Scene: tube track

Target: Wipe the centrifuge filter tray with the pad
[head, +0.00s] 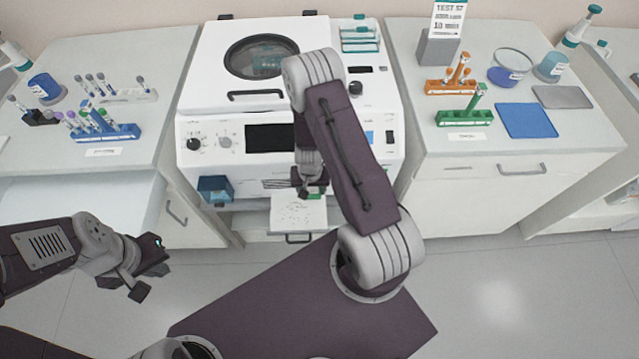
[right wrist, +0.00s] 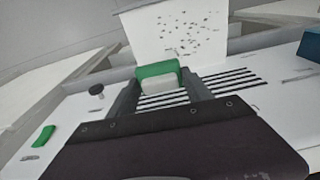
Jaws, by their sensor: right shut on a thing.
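The filter tray (head: 298,213) is a white plate pulled out from the centrifuge's lower front. Dark specks lie scattered on it, plainest in the right wrist view (right wrist: 178,35). The pad (right wrist: 158,76) has a green top and a pale underside. My right gripper (head: 312,188) is shut on it at the tray's edge nearer the machine; in the head view the pad (head: 315,196) is mostly hidden by the gripper. I cannot tell whether the pad touches the tray. My left gripper (head: 148,279) is open and empty, low at the left, away from the tray.
The centrifuge (head: 225,103) stands behind the tray, with a dark blue box (head: 215,189) on its front at left. The left counter holds a blue tube rack (head: 106,134). The right counter holds orange and green racks (head: 464,118) and a blue mat (head: 526,121).

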